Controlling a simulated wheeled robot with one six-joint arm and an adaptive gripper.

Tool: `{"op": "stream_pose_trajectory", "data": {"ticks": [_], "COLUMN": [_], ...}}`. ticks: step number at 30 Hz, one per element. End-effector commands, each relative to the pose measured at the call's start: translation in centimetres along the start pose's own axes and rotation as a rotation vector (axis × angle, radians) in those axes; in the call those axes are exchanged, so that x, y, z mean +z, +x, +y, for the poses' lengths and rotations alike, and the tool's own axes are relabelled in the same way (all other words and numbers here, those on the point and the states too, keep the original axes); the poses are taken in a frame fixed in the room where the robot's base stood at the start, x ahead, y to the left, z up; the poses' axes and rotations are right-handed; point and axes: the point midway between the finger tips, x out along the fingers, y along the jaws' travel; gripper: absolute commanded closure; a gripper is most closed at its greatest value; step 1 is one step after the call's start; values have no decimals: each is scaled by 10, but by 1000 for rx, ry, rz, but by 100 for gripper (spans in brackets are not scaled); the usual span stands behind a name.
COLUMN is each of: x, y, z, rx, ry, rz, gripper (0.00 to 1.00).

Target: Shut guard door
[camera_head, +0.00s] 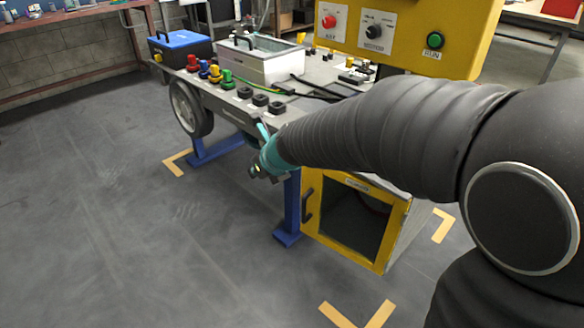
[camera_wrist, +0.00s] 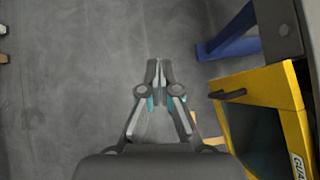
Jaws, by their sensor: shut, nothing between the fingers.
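The guard door (camera_head: 393,232) has a yellow frame and a dark window, and is on a low grey cabinet under the bench. Its black handle (camera_head: 307,206) is on the left side of the frame. In the wrist view the door (camera_wrist: 262,82) is at the right, with its handle (camera_wrist: 227,94) near the top left corner. I cannot tell whether it stands slightly ajar. My gripper (camera_head: 258,172) is shut and empty, up and left of the door. In the wrist view my gripper (camera_wrist: 160,66) is left of the handle, apart from it.
The bench (camera_head: 230,101) carries coloured knobs, cables and a white box. A yellow control panel (camera_head: 400,25) stands above it. A blue bench leg (camera_head: 291,205) is just left of the door. Floor with orange corner marks (camera_head: 357,315) is free in front and to the left.

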Motion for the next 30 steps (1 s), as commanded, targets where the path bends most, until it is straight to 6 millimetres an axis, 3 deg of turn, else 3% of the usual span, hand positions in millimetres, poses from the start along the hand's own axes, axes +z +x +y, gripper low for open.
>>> {"op": "stream_pose_trajectory", "data": {"ticks": [3,6,13,21,30], "x": [0,-5,-22,-42,-49], "y": [17,24,34,38,34], "z": [34,52,78,84,64], "rx": [42,74,158,305,561], "ry": [-147,-348,-970,-1832,-2723], "rz": [35,75,165,278,413], "gripper": [100,100,100,100,100]}}
